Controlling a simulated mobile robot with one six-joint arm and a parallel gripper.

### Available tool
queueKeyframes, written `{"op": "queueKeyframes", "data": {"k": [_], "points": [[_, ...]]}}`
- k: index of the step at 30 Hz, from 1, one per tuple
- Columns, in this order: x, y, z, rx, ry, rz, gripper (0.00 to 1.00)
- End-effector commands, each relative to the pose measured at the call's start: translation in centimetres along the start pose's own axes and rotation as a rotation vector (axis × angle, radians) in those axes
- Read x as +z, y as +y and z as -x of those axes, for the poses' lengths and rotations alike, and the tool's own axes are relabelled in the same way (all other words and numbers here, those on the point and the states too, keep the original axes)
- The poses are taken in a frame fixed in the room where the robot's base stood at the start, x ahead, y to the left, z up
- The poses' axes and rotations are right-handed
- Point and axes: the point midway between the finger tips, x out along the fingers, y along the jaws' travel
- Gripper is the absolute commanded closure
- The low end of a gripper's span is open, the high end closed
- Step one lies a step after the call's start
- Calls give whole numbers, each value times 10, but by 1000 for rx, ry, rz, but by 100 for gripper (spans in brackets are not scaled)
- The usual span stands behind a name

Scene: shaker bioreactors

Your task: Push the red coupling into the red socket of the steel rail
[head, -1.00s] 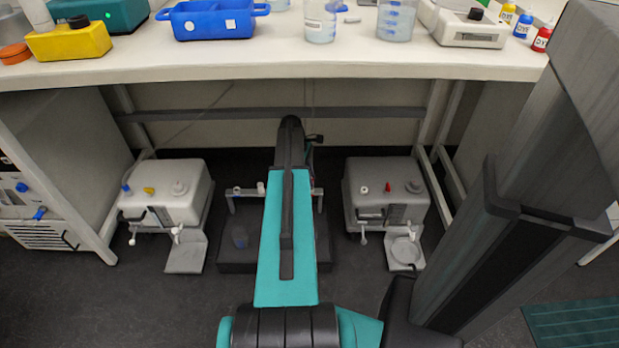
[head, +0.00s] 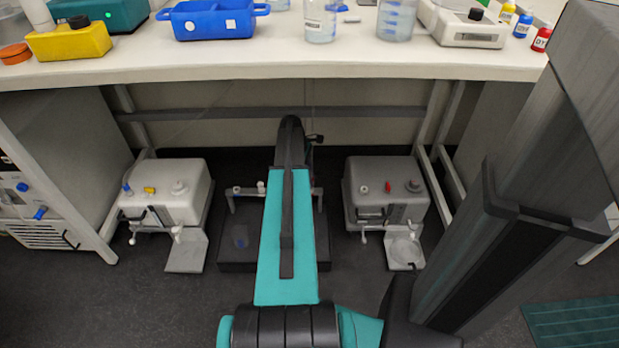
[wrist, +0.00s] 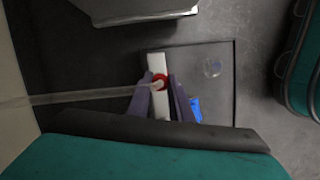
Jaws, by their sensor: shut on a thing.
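The red coupling (wrist: 162,78) shows as a red ring at the end of a pale tube (wrist: 80,98) in the wrist view. My gripper (wrist: 158,85) is shut on it, with one grey finger on either side. A pale bar, likely part of the rail, lies just beyond the coupling in the wrist view. The red socket cannot be made out. Whether the coupling touches the rail cannot be told. My gripper is hidden in the head view.
A dark tray (head: 235,266) lies below the rail and holds a small clear vessel (wrist: 212,67). A blue piece (wrist: 195,109) shows beside my gripper.

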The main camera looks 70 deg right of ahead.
Motion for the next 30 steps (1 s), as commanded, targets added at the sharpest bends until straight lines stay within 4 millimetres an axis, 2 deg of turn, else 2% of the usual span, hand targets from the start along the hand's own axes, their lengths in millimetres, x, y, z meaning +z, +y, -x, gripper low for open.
{"op": "queueKeyframes", "data": {"k": [30], "points": [[-3,0,-9,1,0,0,100]]}}
